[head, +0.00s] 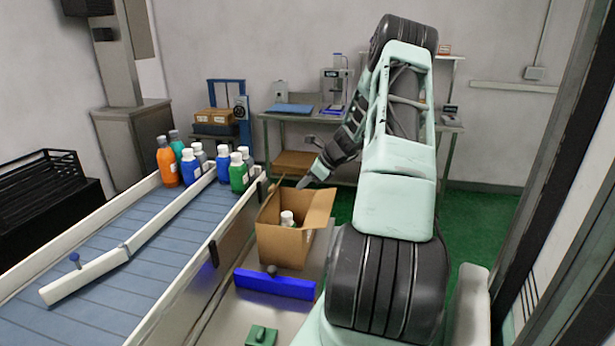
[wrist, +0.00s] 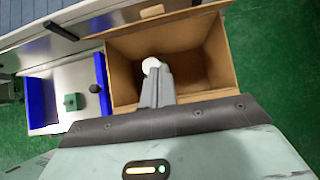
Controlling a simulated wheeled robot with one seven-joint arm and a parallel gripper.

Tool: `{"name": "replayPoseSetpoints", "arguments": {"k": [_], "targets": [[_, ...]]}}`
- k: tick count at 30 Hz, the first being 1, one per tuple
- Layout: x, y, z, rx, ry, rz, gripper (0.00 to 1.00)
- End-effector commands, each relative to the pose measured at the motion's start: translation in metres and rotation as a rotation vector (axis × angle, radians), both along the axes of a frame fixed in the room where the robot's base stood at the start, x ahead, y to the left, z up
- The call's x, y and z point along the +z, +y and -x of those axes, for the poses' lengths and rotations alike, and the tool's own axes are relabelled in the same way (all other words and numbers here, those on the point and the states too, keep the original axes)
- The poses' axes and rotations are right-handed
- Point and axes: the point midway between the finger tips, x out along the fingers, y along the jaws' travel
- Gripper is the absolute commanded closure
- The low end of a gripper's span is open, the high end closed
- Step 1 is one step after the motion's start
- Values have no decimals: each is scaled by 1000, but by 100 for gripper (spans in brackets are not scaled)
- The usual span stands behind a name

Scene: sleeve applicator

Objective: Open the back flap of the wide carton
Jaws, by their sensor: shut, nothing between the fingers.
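The wide carton (head: 283,247) stands on the bench beside the conveyor, its top at least partly open. A flap on its right side (head: 321,208) leans outward, and another stands up at its left side. I cannot clearly tell the back flap from the back wall. A white-capped bottle (head: 287,218) stands inside; its cap also shows in the wrist view (wrist: 151,65). My gripper (head: 303,185) is shut and empty, just above the carton's far side in the head view. In the wrist view its fingers (wrist: 157,72) overlap the open carton (wrist: 232,52) and partly cover the bottle.
A blue bar (head: 275,284) with a dark knob lies in front of the carton, and a green block (head: 262,335) sits nearer. Several bottles (head: 238,175) stand on the conveyor (head: 130,240) to the left, behind a white guide rail (head: 170,222). Green floor lies behind.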

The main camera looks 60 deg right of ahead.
Motion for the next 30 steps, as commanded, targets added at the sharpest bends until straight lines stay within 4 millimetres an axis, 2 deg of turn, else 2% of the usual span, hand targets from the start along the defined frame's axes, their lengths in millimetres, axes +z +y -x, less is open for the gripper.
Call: {"name": "replayPoseSetpoints", "arguments": {"k": [7,9,16,30], "targets": [[-37,11,-33,3,1,-3,100],[-28,13,-43,5,-1,2,100],[-19,19,-63,3,1,1,100],[-18,20,-66,2,3,1,100]]}}
